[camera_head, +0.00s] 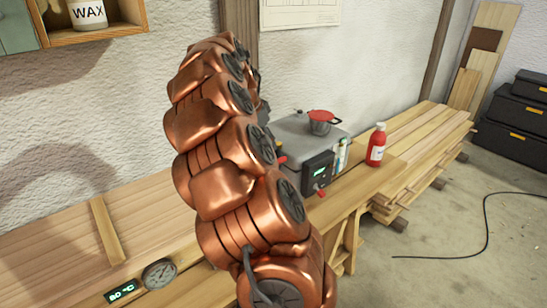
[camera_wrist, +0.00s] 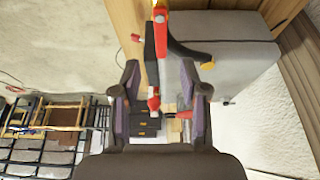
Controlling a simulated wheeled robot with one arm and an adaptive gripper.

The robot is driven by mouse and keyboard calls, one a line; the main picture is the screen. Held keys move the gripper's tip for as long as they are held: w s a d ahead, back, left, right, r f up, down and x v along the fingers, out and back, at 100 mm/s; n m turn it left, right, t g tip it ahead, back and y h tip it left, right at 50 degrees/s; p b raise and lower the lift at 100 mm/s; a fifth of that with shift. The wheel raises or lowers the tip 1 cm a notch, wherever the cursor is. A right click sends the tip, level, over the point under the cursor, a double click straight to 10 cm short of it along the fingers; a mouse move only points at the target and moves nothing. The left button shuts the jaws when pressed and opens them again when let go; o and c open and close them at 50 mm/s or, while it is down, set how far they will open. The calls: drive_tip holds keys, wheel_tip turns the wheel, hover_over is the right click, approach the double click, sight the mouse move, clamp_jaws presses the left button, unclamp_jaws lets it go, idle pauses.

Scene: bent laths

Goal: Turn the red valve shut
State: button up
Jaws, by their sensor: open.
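I cannot tell any contact. In the head view my copper arm hides the gripper and most of the valve area; a bit of red (camera_head: 282,160) shows at the arm's edge, beside the grey box (camera_head: 300,130).
A dark control unit (camera_head: 318,172) with a green display stands in front. A red bottle (camera_head: 376,146) stands to the right. Planks (camera_head: 425,150) and black cases (camera_head: 515,125) lie farther right. A gauge (camera_head: 159,273) is at lower left.

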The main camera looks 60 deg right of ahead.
drive_tip(key=shift+p+x, duration=0.95)
drive_tip(key=shift+x, duration=2.95)
drive_tip(key=shift+c, duration=0.2)
clamp_jaws()
